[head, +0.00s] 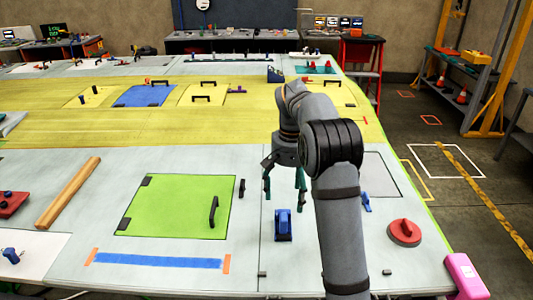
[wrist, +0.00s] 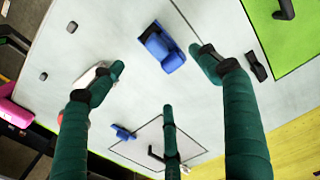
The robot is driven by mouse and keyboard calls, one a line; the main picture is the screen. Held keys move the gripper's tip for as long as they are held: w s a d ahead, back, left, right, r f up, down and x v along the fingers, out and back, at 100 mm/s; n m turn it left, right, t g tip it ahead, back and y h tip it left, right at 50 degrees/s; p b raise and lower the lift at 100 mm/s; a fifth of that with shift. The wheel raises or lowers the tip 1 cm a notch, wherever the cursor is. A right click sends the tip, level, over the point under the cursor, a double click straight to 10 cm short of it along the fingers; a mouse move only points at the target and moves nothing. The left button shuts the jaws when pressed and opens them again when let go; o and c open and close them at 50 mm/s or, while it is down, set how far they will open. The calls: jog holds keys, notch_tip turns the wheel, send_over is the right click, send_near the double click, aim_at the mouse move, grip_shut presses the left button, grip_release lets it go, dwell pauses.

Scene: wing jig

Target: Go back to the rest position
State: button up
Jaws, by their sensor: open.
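My gripper (head: 284,185) is raised over the near part of the wing jig table (head: 60,270), to the right of the green panel. Its dark green fingers are spread and nothing is between them. In the wrist view the open fingers (wrist: 165,90) frame bare pale surface, with a blue block-like fixture (wrist: 163,48) beyond them. That blue fixture (head: 283,224) stands on the table just below my gripper in the head view, apart from the fingers. My arm reaches in from the bottom right and hides part of the table.
The green panel (head: 175,208) with a black handle lies left of my gripper. A red round piece (head: 404,232) and a pink box (head: 466,276) are at the right edge. A small blue clamp (head: 367,202) sits right of my arm. A wooden bar (head: 68,192) lies at left.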

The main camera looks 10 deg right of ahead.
aim_at(287, 212)
notch_tip(287, 212, down, 11)
jog(key=shift+s+f, duration=0.1)
notch_tip(287, 212, up, 3)
jog(key=shift+r+b, duration=0.15)
jog(key=shift+b, duration=0.35)
jog(key=shift+r, duration=0.1)
